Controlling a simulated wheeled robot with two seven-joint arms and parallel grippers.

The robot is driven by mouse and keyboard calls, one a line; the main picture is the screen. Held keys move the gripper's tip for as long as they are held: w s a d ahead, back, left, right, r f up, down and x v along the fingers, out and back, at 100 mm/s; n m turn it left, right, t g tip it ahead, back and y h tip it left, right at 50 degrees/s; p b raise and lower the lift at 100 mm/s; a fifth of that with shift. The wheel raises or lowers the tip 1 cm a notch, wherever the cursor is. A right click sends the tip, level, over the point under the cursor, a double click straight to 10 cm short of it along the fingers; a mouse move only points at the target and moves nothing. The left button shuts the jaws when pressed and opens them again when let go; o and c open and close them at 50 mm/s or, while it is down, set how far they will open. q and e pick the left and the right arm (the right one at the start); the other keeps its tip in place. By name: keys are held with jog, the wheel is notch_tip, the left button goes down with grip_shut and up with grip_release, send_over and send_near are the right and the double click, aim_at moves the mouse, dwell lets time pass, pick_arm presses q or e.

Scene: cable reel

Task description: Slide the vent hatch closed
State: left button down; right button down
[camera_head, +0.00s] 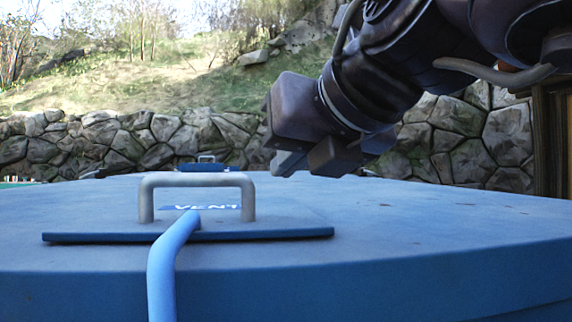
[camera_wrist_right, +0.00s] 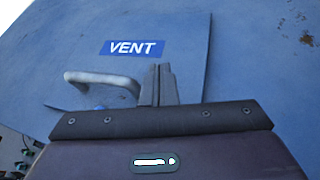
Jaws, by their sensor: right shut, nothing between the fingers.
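The vent hatch (camera_head: 290,233) is a flat dark-blue plate on a broad blue top, with a grey bar handle (camera_head: 198,181) standing upright on it. A white-on-blue VENT label (camera_head: 210,207) shows behind the handle legs; it reads clearly in the wrist view (camera_wrist_right: 132,48), where the handle (camera_wrist_right: 100,80) also shows. My right gripper (camera_head: 312,160) is shut and empty, above the top and to the right of the handle. In the wrist view its fingertips (camera_wrist_right: 161,69) are together, just beside the handle's right end. My left gripper is out of view.
A light-blue hose or pipe (camera_head: 165,265) rises in front of the hatch and overlaps its near edge. A smaller handled blue part (camera_head: 207,166) lies further back. The blue top (camera_head: 430,230) is clear on the right. A stone wall (camera_head: 110,140) stands behind.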

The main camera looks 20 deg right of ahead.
jog(key=s+a+r, duration=0.1)
jog(key=s, duration=0.9)
jog(key=shift+r, duration=0.35)
jog(key=shift+w, duration=0.15)
